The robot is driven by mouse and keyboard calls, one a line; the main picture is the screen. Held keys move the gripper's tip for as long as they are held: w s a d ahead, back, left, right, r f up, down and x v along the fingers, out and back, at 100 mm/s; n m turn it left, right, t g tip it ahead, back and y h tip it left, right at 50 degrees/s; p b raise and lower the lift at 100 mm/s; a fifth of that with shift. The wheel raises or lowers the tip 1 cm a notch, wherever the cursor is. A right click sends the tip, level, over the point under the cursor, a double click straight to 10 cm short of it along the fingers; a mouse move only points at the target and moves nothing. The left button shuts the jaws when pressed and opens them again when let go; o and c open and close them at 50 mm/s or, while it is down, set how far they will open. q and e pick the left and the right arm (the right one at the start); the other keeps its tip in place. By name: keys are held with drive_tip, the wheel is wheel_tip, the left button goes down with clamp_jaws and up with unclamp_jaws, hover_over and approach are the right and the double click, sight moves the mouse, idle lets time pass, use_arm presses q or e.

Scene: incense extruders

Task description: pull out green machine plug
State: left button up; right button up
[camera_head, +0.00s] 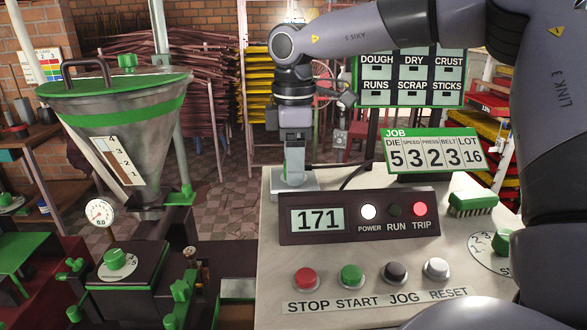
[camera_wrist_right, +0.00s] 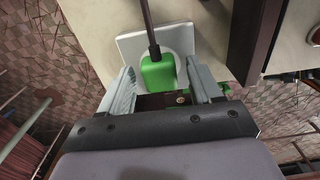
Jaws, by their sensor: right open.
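The green plug (camera_wrist_right: 158,72), with a dark cable (camera_wrist_right: 148,22) running from it, sits at a pale socket plate (camera_wrist_right: 128,44) in the right wrist view. My right gripper (camera_head: 294,175) points down over this plate (camera_head: 308,184) at the panel's back left corner in the head view. Its two fingers are open, one on each side of the plug, with a gap visible between plug and fingers. In the head view the gripper hides most of the plug. My left gripper is not in view.
The cream control panel (camera_head: 395,272) has a display box (camera_head: 345,230) reading 171, with the POWER and TRIP lamps lit. A green brush (camera_head: 472,202) and the JOB sign (camera_head: 433,152) stand behind right. A metal hopper (camera_head: 120,125) stands left, apart from the panel.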

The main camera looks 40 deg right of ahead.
idle(0.4)
clamp_jaws()
drive_tip(key=shift+r, duration=0.1)
drive_tip(key=shift+r+p, duration=1.7)
drive_tip(key=shift+r, duration=1.2)
